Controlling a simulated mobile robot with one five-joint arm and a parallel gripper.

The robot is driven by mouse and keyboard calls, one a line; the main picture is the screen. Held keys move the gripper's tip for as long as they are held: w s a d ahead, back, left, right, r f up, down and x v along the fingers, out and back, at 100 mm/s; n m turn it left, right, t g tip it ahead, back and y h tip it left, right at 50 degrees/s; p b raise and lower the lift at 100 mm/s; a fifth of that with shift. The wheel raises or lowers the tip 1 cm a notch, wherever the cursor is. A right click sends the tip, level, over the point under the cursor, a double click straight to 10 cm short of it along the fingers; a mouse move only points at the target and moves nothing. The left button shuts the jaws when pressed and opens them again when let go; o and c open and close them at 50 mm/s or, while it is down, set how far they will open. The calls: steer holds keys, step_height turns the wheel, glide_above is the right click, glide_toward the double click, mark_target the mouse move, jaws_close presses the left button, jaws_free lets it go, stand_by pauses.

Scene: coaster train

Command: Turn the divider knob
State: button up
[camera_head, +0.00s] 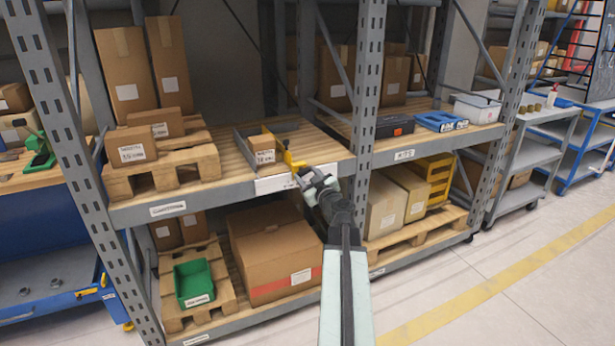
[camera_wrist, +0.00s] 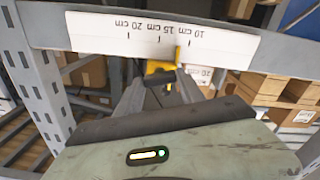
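A yellow divider (camera_head: 286,154) stands on the middle shelf at the right of a grey-walled bay. Its yellow knob end (camera_head: 299,166) is at the shelf's front edge, just above the white scale label (camera_head: 283,182). My gripper (camera_head: 307,176) is right at the knob, in front of the shelf edge. In the wrist view, the knob (camera_wrist: 161,70) shows beyond and between my fingers (camera_wrist: 160,88), which stand apart. I cannot tell whether they touch it. The scale label (camera_wrist: 160,35) appears upside down there, with marks for 10, 15 and 20 cm.
A small box (camera_head: 263,156) sits in the bay left of the divider. Boxes on a pallet (camera_head: 188,158) stand farther left. A black case (camera_head: 394,127) and a blue crate (camera_head: 440,121) are to the right. A grey rack post (camera_head: 366,90) rises close to my gripper's right.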

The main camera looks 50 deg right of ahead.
steer(key=shift+s+f, duration=0.1)
steer(key=shift+s, duration=0.05)
steer(key=shift+a, duration=0.1)
steer(key=shift+m, duration=0.4)
steer(key=m, duration=0.3)
steer(key=shift+m, duration=0.4)
steer(key=m, duration=0.5)
steer(key=shift+w+m, duration=0.2)
steer(key=shift+m, duration=0.1)
steer(key=m, duration=1)
steer(key=shift+m, duration=0.3)
